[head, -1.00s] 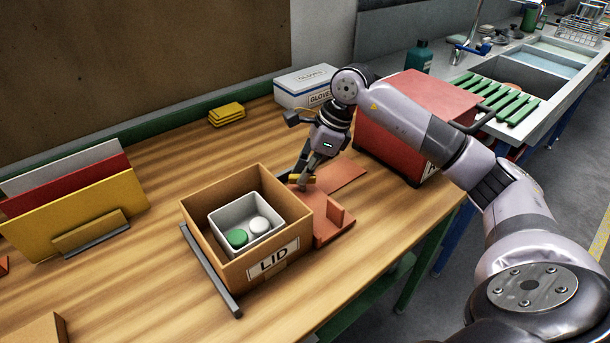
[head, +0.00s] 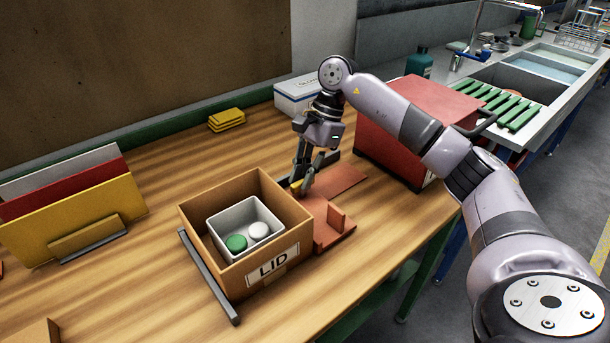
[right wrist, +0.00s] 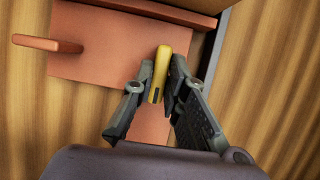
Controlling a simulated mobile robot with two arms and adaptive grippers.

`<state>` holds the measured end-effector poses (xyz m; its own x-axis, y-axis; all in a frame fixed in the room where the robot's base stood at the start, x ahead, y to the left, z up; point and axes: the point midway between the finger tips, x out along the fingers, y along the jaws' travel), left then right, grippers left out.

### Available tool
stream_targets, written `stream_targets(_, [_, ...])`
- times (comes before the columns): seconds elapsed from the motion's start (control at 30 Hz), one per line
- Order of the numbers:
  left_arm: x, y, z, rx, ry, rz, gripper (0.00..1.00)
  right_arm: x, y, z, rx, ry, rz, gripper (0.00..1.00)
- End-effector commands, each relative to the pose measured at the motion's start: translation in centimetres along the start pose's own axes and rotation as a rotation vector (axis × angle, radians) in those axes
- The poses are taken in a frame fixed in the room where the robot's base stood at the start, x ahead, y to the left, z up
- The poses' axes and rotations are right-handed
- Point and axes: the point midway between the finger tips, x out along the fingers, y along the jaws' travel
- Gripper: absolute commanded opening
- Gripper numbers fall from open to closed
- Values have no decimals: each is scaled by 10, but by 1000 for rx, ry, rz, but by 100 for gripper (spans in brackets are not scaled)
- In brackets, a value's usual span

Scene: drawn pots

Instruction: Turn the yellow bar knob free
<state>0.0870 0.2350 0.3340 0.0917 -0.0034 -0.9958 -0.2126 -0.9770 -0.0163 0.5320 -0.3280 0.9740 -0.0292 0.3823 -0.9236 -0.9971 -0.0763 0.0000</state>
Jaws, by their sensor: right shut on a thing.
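The yellow bar knob (head: 296,186) is small and mostly covered by my fingers in the head view. In the right wrist view the yellow bar (right wrist: 162,65) stands out between the two fingers, over an orange-red plate (right wrist: 100,68). My right gripper (head: 299,188) points down just behind the cardboard box. It is shut on the yellow bar, which also shows in the wrist view between the fingertips (right wrist: 156,90). What lies under the bar is hidden. My left gripper is in no view.
The box marked LID (head: 225,272) stands close in front of the gripper, with a grey tray (head: 215,222) holding green and white discs. An orange-red upright piece (head: 336,217) stands to the right. A red case (head: 400,125) is behind right.

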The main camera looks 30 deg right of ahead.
Motion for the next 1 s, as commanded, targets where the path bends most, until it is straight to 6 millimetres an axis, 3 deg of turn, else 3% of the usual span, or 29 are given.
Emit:
stream_targets(0.5, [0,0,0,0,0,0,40,-1,-1,0,-18,0,5,0])
stream_targets(0.53, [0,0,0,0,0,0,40,-1,-1,0,-18,0,4,15])
stream_targets(0.7, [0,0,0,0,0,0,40,0,0,0,-17,0,5,27])
stream_targets(0.8, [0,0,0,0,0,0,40,0,0,0,-16,0,6,33])
stream_targets(1.0, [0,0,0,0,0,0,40,0,0,0,-16,0,6,33])
